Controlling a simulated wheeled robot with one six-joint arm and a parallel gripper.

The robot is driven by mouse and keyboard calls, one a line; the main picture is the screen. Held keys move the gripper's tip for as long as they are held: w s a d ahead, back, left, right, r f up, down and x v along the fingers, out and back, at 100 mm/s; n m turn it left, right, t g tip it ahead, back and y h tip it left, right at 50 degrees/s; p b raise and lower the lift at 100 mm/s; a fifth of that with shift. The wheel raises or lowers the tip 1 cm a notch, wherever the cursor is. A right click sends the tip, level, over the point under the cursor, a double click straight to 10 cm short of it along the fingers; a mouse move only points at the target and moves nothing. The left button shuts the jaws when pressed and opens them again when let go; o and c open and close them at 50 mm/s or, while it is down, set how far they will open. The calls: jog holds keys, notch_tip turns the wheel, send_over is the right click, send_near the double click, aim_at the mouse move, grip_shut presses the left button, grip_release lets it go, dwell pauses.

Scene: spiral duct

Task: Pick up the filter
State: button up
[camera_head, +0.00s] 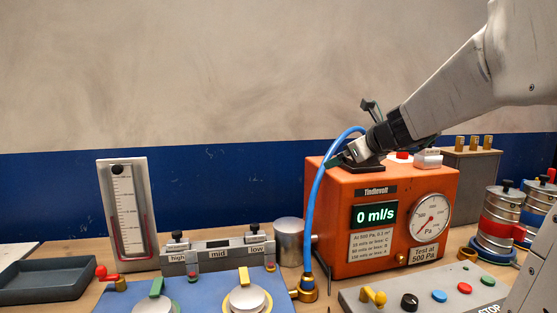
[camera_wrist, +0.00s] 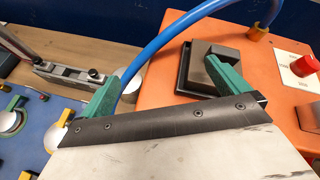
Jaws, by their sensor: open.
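No part carries a readable filter label. A grey-brown block (camera_wrist: 212,58) in a black square frame sits on top of the orange tester (camera_head: 340,215), and it may be the filter. In the head view my gripper mostly hides the block; a dark base (camera_head: 367,167) shows under the gripper. My gripper (camera_head: 350,157) is just above the tester's top. In the wrist view my gripper (camera_wrist: 162,70) has its green fingers spread wide. The right finger overlaps the block in the picture; the left one is beyond the tester's edge. Nothing is seen held between them.
A blue hose (camera_head: 314,200) arches up beside the gripper and crosses between the fingers in the wrist view. A gauge stand (camera_head: 125,215), grey tray (camera_head: 48,281), control panel (camera_head: 430,290) and metal canisters (camera_head: 498,222) stand around the tester.

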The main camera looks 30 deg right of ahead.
jog(key=d+m+h, duration=0.1)
jog(key=d+m, duration=0.1)
jog(key=d+r+m, duration=0.1)
jog(key=d, duration=0.2)
jog(key=d+m+h, duration=0.1)
jog(key=d+m, duration=0.1)
jog(key=shift+w+d+r+m+t+h, duration=0.15)
jog(key=shift+w+d+m+t+h, duration=0.15)
jog(key=shift+w+d, duration=0.1)
jog(key=x, duration=0.7)
jog(key=shift+s+d, duration=0.15)
jog(key=shift+c, duration=0.3)
jog(key=c, duration=1)
